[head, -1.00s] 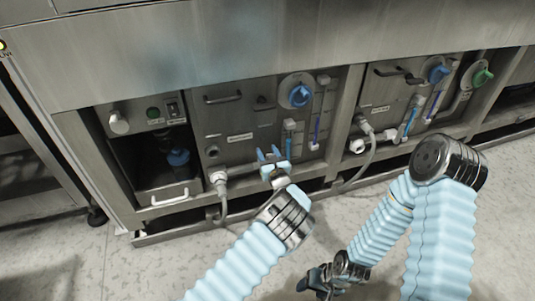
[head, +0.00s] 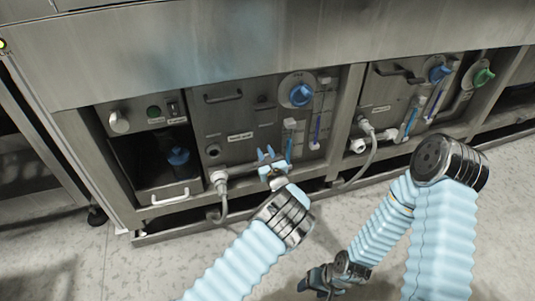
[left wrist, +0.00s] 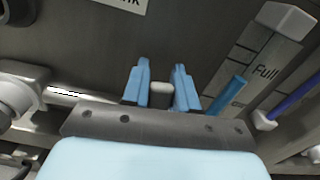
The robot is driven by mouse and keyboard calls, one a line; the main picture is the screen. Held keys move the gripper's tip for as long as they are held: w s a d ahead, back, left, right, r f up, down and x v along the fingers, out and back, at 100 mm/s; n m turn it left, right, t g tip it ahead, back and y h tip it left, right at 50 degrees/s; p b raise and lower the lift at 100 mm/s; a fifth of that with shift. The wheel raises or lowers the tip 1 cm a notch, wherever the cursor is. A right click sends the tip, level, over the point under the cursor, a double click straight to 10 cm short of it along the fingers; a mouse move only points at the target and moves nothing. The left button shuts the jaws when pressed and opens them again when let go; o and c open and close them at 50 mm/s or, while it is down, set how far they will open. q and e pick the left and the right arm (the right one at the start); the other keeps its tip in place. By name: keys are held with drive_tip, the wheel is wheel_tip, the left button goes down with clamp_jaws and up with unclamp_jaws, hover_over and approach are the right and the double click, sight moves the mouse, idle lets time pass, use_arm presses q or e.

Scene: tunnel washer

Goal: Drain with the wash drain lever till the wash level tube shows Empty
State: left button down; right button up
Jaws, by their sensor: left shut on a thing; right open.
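My left gripper (head: 267,153) is at the front of the middle panel, low down by the pipe. In the left wrist view my left gripper (left wrist: 160,92) has its two blue fingers on either side of a small pale grip, which looks like the end of the wash drain lever (left wrist: 160,93). The rest of the lever is hidden. The wash level tube (head: 289,147) is just right of the gripper; in the left wrist view the tube (left wrist: 229,97) shows blue liquid below the "Full" mark. My right gripper (head: 318,282) is open, low over the floor, touching nothing.
A blue dial (head: 301,94) and a thin purple-blue tube (head: 317,128) are above and right of the level tube. A grey hose (head: 358,166) hangs to the right. The floor in front is clear.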

use_arm(q)
drive_tip(key=shift+s+a+f+n+b, duration=0.2)
drive_tip(key=shift+a+n, duration=0.2)
drive_tip(key=shift+n, duration=0.15)
drive_tip(key=shift+s+a+f+n+b, duration=0.1)
drive_tip(key=shift+a+n+b, duration=0.05)
drive_tip(key=shift+a+n, duration=0.35)
drive_tip(key=shift+s+a+f+n+b, duration=0.2)
drive_tip(key=shift+a+n+b, duration=0.25)
drive_tip(key=shift+n, duration=0.45)
drive_tip(key=shift+s+a+f+n+b, duration=0.1)
drive_tip(key=shift+a+f+n+b, duration=0.3)
drive_tip(key=shift+n, duration=0.45)
drive_tip(key=shift+a+r, duration=0.1)
drive_tip(key=shift+r, duration=0.05)
drive_tip(key=c, duration=1)
unclamp_jaws()
drive_tip(key=shift+o, duration=0.2)
drive_tip(key=p+v, duration=0.1)
drive_tip(key=v, duration=1.2)
drive_tip(key=shift+s, duration=0.35)
drive_tip(key=shift+c, duration=0.2)
